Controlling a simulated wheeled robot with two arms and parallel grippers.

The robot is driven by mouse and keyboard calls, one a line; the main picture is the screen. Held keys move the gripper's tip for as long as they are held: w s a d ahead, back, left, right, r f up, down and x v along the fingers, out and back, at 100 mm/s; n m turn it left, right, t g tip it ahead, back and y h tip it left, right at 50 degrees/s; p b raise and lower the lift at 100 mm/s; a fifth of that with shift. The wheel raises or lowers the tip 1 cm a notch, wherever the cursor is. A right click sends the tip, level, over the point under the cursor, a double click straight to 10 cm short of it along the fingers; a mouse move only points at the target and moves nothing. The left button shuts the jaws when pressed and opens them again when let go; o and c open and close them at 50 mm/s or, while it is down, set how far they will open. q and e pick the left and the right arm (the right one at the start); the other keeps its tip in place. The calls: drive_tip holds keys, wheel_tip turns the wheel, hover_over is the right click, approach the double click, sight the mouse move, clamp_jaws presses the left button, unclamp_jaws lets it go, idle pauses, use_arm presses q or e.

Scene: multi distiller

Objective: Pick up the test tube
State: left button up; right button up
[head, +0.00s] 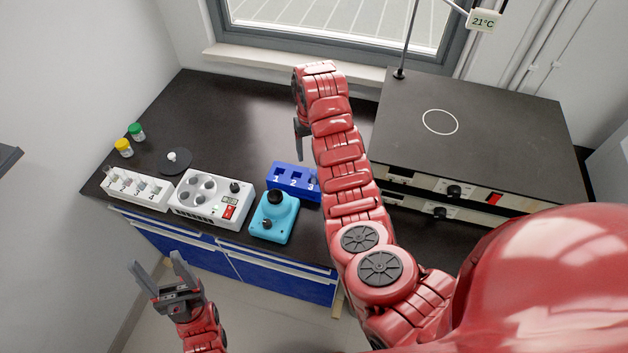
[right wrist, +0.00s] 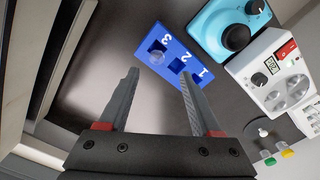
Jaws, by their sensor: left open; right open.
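A blue rack (head: 288,179) with slots numbered 1 to 3 stands on the dark bench. It also shows in the right wrist view (right wrist: 182,66), where slot 3 holds a clear round thing (right wrist: 158,55) that looks like the top of a test tube. My left gripper (head: 160,265) is open and empty in front of the bench.
A turquoise device (head: 275,220) and a white device with round wells (head: 211,199) stand left of the rack. A white numbered rack (head: 139,188), yellow (head: 123,147) and green (head: 137,131) capped vials are farther left. A large dark-topped unit (head: 475,120) stands right.

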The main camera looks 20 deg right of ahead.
sight(314, 170)
wheel_tip(314, 170, down, 4)
drive_tip(key=shift+r+b, duration=0.25)
drive_tip(key=shift+b, duration=0.65)
drive_tip(key=shift+a+f+p, duration=0.1)
drive_tip(key=shift+f+p, duration=0.6)
drive_tip(key=shift+f, duration=0.05)
drive_tip(key=f+p, duration=0.3)
drive_tip(key=f, duration=0.1)
drive_tip(key=shift+d, duration=0.35)
drive_tip(key=shift+f, duration=0.85)
clamp_jaws()
